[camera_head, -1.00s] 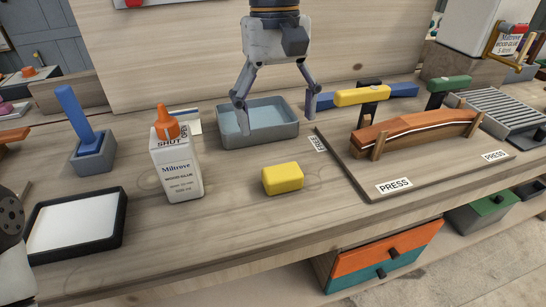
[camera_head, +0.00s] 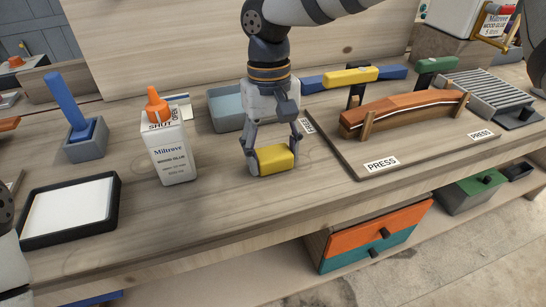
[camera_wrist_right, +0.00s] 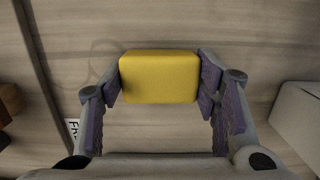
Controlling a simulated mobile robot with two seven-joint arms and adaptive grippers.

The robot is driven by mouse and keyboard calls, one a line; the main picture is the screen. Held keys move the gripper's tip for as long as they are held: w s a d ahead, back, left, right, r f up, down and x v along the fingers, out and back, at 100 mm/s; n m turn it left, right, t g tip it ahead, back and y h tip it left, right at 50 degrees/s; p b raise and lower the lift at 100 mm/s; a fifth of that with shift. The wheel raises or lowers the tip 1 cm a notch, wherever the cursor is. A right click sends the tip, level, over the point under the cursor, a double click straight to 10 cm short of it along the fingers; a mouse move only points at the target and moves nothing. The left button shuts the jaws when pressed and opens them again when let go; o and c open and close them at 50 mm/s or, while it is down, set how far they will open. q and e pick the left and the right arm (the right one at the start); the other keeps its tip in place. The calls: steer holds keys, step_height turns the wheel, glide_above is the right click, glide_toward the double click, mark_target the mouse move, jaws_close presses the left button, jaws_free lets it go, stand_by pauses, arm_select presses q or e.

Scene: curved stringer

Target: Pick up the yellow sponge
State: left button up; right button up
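The yellow sponge (camera_head: 276,160) is a small rounded block on the wooden workbench, to the right of the glue bottle. My right gripper (camera_head: 274,158) points down over it with one finger on each side, and the fingers look shut on its sides. In the right wrist view the sponge (camera_wrist_right: 159,77) sits between the two purple-grey finger pads (camera_wrist_right: 160,85), which appear to touch its left and right faces. The sponge looks to be still at bench level. My left gripper is not in view.
A white glue bottle (camera_head: 168,148) with an orange cap stands to the left. The grey-blue tray (camera_head: 226,108) is behind my right gripper. The press board (camera_head: 350,158) with a curved wooden piece (camera_head: 404,112) lies to the right. A black-rimmed tray (camera_head: 113,210) is at front left.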

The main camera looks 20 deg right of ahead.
mark_target(273, 153)
steer(key=shift+c, duration=0.5)
step_height(273, 153, up, 3)
steer(key=shift+w+r, duration=0.1)
steer(key=shift+r, duration=0.05)
steer(key=s+a+r, duration=0.6)
steer(key=a+r, duration=0.3)
steer(key=a, duration=0.3)
steer(key=shift+a+r+p, duration=0.3)
steer(key=shift+a+r, duration=0.05)
steer(key=shift+a, duration=0.05)
steer(key=shift+o, duration=0.2)
steer(key=shift+c, duration=0.5)
